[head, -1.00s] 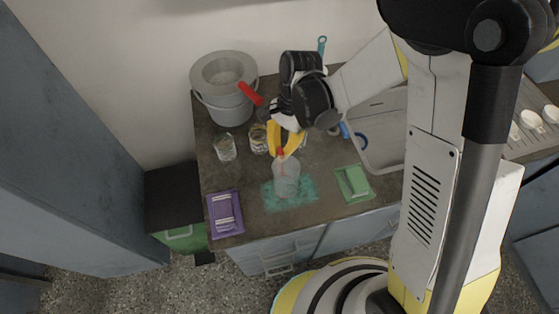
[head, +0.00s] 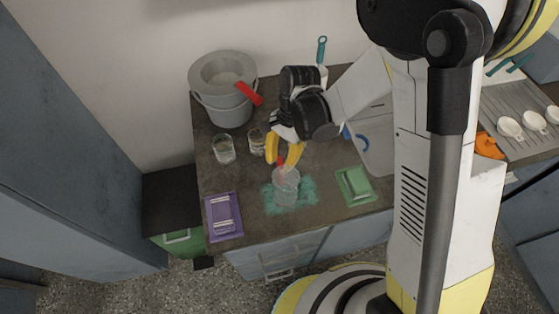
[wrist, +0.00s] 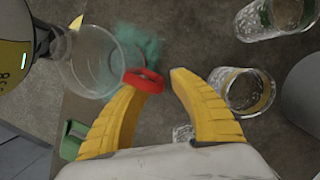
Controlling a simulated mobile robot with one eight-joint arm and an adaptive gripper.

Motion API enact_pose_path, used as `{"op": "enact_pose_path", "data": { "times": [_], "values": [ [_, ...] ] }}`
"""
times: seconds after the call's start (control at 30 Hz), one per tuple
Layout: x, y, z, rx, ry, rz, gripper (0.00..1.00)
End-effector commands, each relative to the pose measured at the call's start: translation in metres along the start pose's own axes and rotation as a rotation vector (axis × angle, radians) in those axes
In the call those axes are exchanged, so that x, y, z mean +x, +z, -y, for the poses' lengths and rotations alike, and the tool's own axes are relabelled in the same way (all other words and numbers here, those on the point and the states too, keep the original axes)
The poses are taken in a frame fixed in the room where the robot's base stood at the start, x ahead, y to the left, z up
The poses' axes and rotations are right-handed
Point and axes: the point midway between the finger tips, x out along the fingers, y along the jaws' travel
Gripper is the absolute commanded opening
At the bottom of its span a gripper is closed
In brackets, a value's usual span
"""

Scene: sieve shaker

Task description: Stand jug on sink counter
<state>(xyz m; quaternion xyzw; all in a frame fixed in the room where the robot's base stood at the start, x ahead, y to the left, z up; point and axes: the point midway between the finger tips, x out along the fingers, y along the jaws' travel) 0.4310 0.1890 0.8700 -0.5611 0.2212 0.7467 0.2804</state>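The clear jug (head: 286,190) with a red handle (wrist: 143,80) stands upright on the teal patch (head: 310,195) of the dark sink counter (head: 330,204). In the wrist view the jug (wrist: 88,62) is at upper left. My gripper (head: 284,160) is just above and behind the jug, pointing down. Its two yellow fingers are apart in the wrist view (wrist: 160,82), with a gap between them. The red handle overlaps the left fingertip; I cannot tell whether they touch. Nothing is clamped between the fingers.
A grey bucket (head: 222,105) stands at the back left, with glass jars (head: 222,150) in front of it. A purple tray (head: 223,216) lies left of the jug and a green tray (head: 354,184) right. The sink basin (head: 378,150) is at right, partly behind my arm.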

Motion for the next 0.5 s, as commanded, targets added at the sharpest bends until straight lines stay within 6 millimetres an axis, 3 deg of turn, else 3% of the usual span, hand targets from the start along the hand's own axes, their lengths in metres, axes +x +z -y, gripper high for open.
{"op": "enact_pose_path", "data": {
  "times": [0.23,0.5],
  "values": [
    [-0.015,0.001,0.0,0.001,0.0,0.0,0.27],
    [-0.077,0.002,-0.001,0.001,0.0,0.0,0.27]
  ]
}}
